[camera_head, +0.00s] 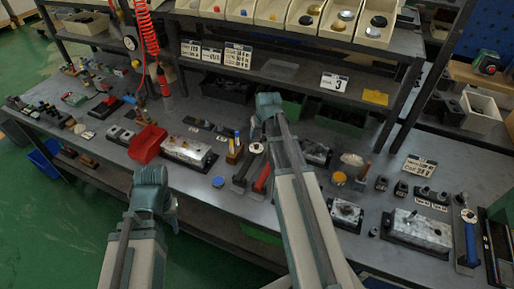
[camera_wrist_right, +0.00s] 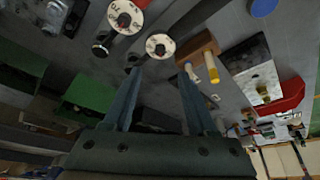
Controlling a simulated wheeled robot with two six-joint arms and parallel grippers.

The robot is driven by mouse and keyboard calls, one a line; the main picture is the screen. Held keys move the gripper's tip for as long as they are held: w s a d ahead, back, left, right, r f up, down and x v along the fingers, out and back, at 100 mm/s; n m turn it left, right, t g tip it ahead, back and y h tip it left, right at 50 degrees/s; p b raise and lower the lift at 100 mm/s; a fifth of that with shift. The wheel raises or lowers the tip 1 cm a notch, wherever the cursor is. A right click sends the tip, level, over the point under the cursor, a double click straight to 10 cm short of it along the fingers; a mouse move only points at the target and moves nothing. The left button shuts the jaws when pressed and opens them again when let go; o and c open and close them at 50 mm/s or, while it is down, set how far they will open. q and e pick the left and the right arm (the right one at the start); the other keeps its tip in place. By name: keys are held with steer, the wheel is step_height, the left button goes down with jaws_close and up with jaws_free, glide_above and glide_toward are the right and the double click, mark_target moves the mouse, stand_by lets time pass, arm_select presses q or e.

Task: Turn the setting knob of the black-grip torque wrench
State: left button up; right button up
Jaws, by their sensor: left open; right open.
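The black-grip torque wrench (camera_head: 242,174) lies on the bench with its round white setting dial at its far end. In the right wrist view a white dial (camera_wrist_right: 160,46), apparently this wrench's, shows just beyond and between my fingertips. My right gripper (camera_wrist_right: 160,70) is open and empty, its two fingers apart; contact with the dial cannot be told. In the head view its arm covers part of the area beside the wrench. My left gripper (camera_head: 153,181) hangs in front of the bench edge, away from the wrench, and is open.
A red-grip wrench (camera_head: 262,178) lies close beside it; a second white dial (camera_wrist_right: 125,17) shows nearby. A wooden block with upright screwdrivers (camera_head: 234,150) stands on the other side. A red bin (camera_head: 147,144) and a metal valve block (camera_head: 188,151) lie further left.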

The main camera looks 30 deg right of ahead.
mark_target(256, 146)
steer(key=b+x, duration=0.9)
steer(key=x, duration=0.2)
steer(key=shift+s, duration=0.1)
steer(key=shift+c, duration=0.2)
jaws_close()
